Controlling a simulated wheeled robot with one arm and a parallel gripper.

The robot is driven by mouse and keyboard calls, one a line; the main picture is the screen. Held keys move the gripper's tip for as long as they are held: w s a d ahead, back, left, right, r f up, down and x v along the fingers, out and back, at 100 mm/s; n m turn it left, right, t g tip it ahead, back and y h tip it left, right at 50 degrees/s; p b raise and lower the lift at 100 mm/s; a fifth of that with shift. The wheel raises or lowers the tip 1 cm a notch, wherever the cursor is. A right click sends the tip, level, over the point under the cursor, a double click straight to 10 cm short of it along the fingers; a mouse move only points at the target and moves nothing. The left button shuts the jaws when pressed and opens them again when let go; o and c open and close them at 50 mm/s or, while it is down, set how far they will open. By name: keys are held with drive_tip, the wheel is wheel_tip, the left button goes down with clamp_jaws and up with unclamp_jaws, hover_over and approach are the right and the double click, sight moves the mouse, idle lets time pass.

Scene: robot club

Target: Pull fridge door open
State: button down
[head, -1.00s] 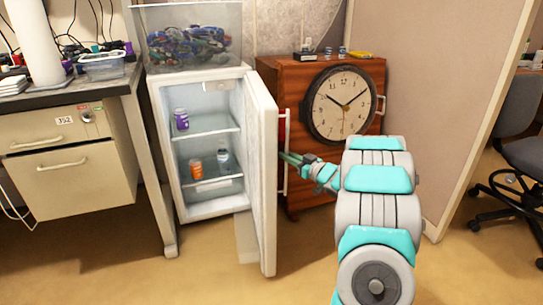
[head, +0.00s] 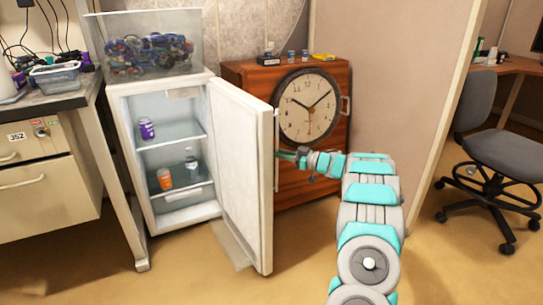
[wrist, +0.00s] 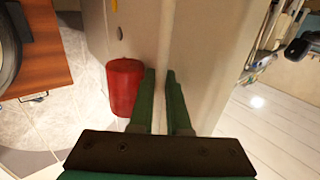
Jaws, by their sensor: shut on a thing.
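The white fridge (head: 118,165) stands left of centre in the head view with its door (head: 243,175) swung wide open. I see the door's inner face. Shelves inside hold a purple can (head: 147,129), an orange container (head: 164,179) and a small bottle (head: 191,161). In the wrist view, the green fingers of my gripper (wrist: 163,95) close on a thin pale upright part against the door's pale surface (wrist: 205,60).
A wooden cabinet (head: 325,172) with a round clock (head: 308,105) stands behind the door. A desk with drawers (head: 38,170) is at the left, an office chair (head: 490,150) at the right. A red object (wrist: 125,88) is beside the fingers. Floor in front is clear.

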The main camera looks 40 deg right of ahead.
drive_tip(key=shift+w+d+r+n+y, duration=0.1)
drive_tip(key=shift+d+n+y, duration=0.25)
drive_tip(key=shift+d, duration=0.6)
drive_tip(key=c, duration=0.9)
unclamp_jaws()
drive_tip(key=shift+d, duration=0.1)
drive_tip(key=b+v, duration=0.1)
drive_tip(key=v, duration=0.6)
drive_tip(key=shift+s+d, duration=0.2)
drive_tip(key=shift+s, duration=0.1)
drive_tip(key=shift+s, duration=0.1)
